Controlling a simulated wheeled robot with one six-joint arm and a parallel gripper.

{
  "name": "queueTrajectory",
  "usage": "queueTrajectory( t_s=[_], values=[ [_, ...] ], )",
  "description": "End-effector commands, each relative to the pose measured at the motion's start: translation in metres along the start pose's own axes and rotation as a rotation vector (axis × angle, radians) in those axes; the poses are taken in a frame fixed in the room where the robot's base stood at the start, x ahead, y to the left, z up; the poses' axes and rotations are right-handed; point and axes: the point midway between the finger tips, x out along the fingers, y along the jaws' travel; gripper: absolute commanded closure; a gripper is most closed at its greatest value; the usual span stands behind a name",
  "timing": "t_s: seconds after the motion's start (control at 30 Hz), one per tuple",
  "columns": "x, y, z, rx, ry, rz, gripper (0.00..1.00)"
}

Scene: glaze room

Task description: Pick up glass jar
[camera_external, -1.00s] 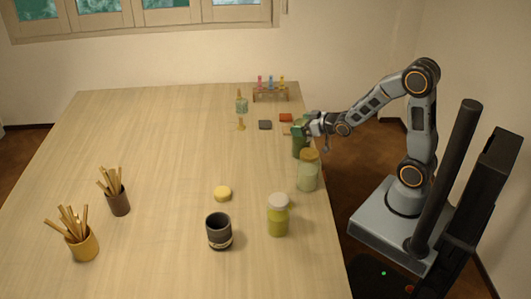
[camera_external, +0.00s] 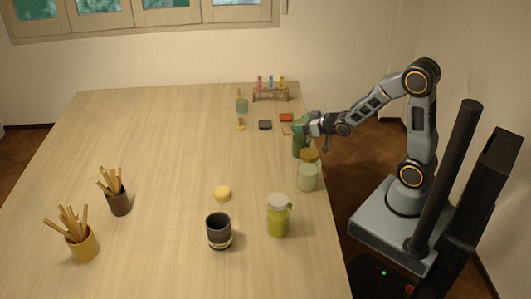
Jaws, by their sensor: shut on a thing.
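A dark green jar (camera_external: 298,150) stands at the right edge of the table, beyond the other jars. My gripper (camera_external: 303,123) is at its top, shut on it; the fingers and part of the jar's top hide each other. The jar looks upright, and I cannot tell whether its base touches the table. A pale green glass jar (camera_external: 308,176) with a tan lid stands just in front of it. A yellow-green glass jar (camera_external: 278,219) with a whitish lid stands nearer the camera.
Two brush pots (camera_external: 118,201) (camera_external: 83,245) stand at left. The table's middle is clear.

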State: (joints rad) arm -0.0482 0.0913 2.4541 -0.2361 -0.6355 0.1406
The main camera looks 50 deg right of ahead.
Motion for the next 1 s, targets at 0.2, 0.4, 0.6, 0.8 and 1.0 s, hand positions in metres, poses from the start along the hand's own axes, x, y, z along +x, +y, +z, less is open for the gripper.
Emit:
queueTrajectory(
  t_s=[0.2, 0.4, 0.6, 0.8, 1.0],
  values=[
    [0.000, 0.000, 0.001, -0.001, -0.003, 0.000, 0.97],
    [0.000, 0.000, -0.001, -0.002, 0.001, 0.000, 1.00],
    [-0.003, 0.000, -0.008, -0.003, 0.004, 0.000, 1.00],
    [-0.014, 0.000, -0.040, -0.003, 0.010, -0.001, 1.00],
    [-0.025, 0.000, -0.071, -0.002, 0.008, 0.000, 1.00]
  ],
)
